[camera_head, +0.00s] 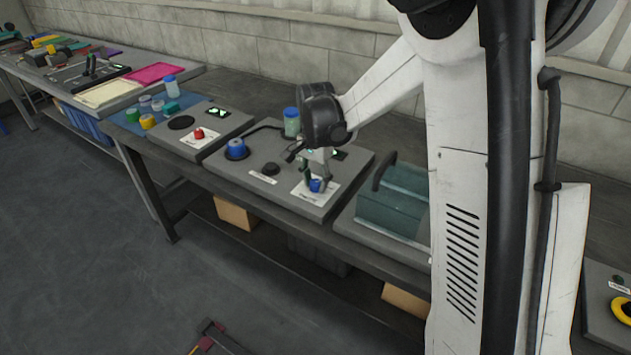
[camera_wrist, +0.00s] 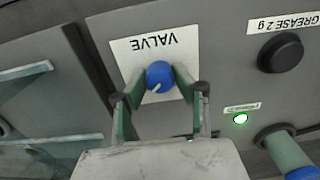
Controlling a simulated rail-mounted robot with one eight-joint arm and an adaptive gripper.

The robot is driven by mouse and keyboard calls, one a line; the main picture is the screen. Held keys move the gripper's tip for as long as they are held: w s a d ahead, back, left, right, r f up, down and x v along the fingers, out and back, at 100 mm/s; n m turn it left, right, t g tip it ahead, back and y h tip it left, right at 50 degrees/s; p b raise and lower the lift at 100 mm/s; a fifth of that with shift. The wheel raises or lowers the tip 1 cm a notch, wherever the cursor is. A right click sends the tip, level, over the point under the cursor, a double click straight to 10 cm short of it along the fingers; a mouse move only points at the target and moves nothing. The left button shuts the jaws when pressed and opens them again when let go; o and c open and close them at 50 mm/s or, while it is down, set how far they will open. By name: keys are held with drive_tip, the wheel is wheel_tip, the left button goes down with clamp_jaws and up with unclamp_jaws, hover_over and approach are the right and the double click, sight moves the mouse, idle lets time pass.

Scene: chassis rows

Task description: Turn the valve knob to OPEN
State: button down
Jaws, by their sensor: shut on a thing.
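The valve knob (camera_wrist: 160,75) is a round blue knob with a pale pointer mark on a white plate labelled VALVE (camera_wrist: 128,52). In the wrist view its pointer aims toward the lower left of the picture. My gripper (camera_wrist: 160,84) is shut on the knob, with one green finger on each side. In the head view my gripper (camera_head: 317,183) points down at the blue knob (camera_head: 316,186) at the panel's front right. The fingers partly cover the knob there. I cannot make out any OPEN mark on the plate.
A black button (camera_wrist: 281,53) labelled GREASE 2 g and a lit green lamp (camera_wrist: 240,118) are close by. A teal-sided box with a handle (camera_head: 393,208) stands right of the panel. A blue-topped round part (camera_head: 236,148) and a capped bottle (camera_head: 291,122) are to the left.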

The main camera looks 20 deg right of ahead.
sight(316, 183)
drive_tip(key=c, duration=1.4)
unclamp_jaws()
wheel_tip(316, 183, up, 12)
drive_tip(key=shift+r, duration=0.1)
drive_tip(key=s+r+n+t, duration=0.2)
drive_tip(key=s+r, duration=0.1)
drive_tip(key=s, duration=0.4)
drive_tip(key=s+r+n+t, duration=0.1)
drive_tip(key=s+r+n, duration=0.2)
drive_tip(key=s, duration=0.4)
drive_tip(key=s+f+n+t, duration=0.1)
drive_tip(key=s, duration=0.3)
drive_tip(key=s+f+n+t, duration=0.1)
drive_tip(key=s+n, duration=0.1)
drive_tip(key=s, duration=0.2)
drive_tip(key=s+f+n+t, duration=0.1)
drive_tip(key=s+n+t, duration=0.1)
drive_tip(key=s, duration=0.3)
drive_tip(key=shift+f, duration=0.15)
